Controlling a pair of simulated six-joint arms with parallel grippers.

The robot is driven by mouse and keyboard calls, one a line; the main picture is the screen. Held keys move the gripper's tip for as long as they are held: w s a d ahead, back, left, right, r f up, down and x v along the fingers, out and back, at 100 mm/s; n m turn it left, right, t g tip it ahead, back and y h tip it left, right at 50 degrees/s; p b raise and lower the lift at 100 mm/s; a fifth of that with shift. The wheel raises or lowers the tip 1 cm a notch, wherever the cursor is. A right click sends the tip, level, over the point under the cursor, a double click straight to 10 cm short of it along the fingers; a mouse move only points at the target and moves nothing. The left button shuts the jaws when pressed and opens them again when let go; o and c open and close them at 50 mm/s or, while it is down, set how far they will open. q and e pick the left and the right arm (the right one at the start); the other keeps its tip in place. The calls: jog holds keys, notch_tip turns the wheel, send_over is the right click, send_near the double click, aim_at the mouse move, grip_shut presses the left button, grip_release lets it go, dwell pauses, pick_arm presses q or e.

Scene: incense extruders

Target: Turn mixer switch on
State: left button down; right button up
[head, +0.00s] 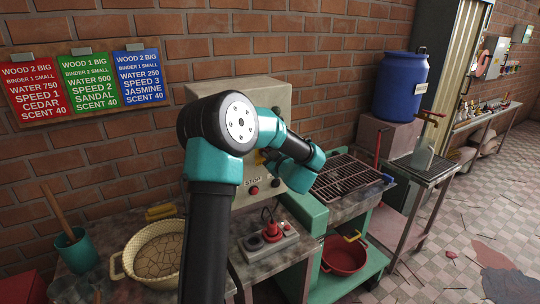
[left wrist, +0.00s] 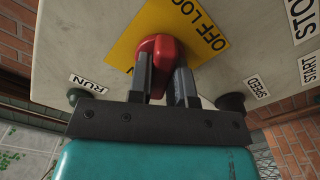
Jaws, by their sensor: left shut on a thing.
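The mixer's control box is a pale beige cabinet (head: 268,95) against the brick wall. In the left wrist view a red rotary switch (left wrist: 162,47) sits on a yellow plate (left wrist: 205,18) marked "OFF LOCK". My left gripper (left wrist: 164,78) is shut on the red switch, one dark finger on each side. In the head view my left arm hides the switch and the fingertips. My right gripper is in neither view.
A red button (head: 254,190) sits below the "STOP" label. A metal grate (head: 345,178) and a blue barrel (head: 400,85) are to the right.

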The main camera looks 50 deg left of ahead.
pick_arm(q)
jog(key=m, duration=0.6)
jog(key=shift+m, duration=0.3)
dwell(0.4)
jog(key=c, duration=1)
grip_release()
jog(key=shift+c, duration=0.2)
jog(key=shift+d, duration=0.1)
jog(key=v, duration=1.7)
jog(key=shift+d, duration=0.1)
